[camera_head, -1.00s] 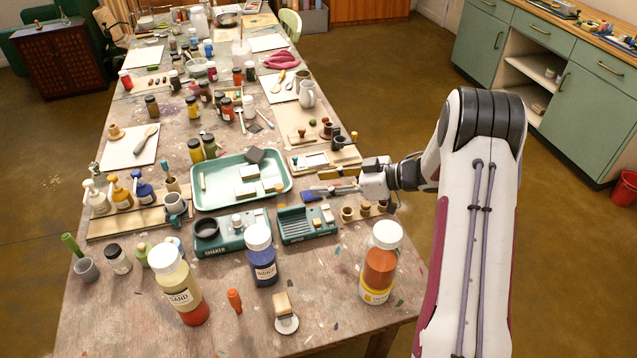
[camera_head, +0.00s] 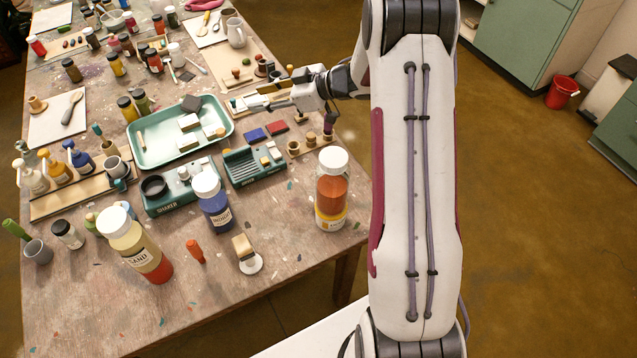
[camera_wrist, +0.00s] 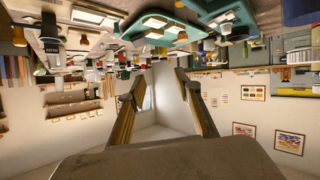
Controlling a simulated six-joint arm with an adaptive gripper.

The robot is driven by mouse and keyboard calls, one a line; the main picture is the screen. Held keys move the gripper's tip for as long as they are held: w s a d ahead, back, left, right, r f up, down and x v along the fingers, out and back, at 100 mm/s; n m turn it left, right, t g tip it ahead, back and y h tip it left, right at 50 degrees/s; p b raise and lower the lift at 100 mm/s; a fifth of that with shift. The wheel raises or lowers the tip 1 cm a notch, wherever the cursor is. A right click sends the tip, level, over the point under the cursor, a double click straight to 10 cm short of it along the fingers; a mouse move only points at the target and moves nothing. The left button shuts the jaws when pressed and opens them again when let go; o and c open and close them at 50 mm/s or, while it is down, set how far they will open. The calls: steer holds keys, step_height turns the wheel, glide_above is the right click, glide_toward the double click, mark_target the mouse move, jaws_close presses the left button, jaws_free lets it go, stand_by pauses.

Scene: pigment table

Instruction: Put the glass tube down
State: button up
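My gripper (camera_head: 258,96) is above the back right part of the table, over a board with small frames. In the wrist view its two fingers (camera_wrist: 160,78) stand apart, with nothing visible between them. I cannot make out a glass tube for certain in either view.
A teal tray (camera_head: 155,160) with pale blocks lies left of my gripper. A blue pad (camera_head: 255,134) and a red pad (camera_head: 277,127) lie in front of it. An orange jar (camera_head: 331,190) and an indigo bottle (camera_head: 212,205) stand nearer.

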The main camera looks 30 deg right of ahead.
steer(key=w+d+r+m+t+h, duration=0.1)
steer(key=d+r+m+t+h, duration=0.15)
steer(key=r, duration=0.45)
steer(key=w+d+r+m+t+h, duration=0.1)
steer(key=r+h, duration=0.3)
steer(key=r, duration=0.3)
steer(key=s+d+r+m+g+h, duration=0.1)
steer(key=s+r+m+h, duration=0.2)
steer(key=s, duration=0.5)
steer(key=s+d+r+m+g+h, duration=0.1)
steer(key=s+r+m+h, duration=0.15)
steer(key=s+r, duration=0.45)
steer(key=s+a+f+g+y, duration=0.1)
steer(key=s+a, duration=0.3)
steer(key=s, duration=0.5)
steer(key=s+a+f+m+g+y, duration=0.1)
steer(key=s+a+f, duration=0.3)
steer(key=s, duration=0.6)
steer(key=s+a+f+g+y, duration=0.1)
steer(key=s+a+f+g, duration=0.2)
steer(key=s, duration=0.6)
steer(key=shift+s+a, duration=0.3)
steer(key=shift+a, duration=0.15)
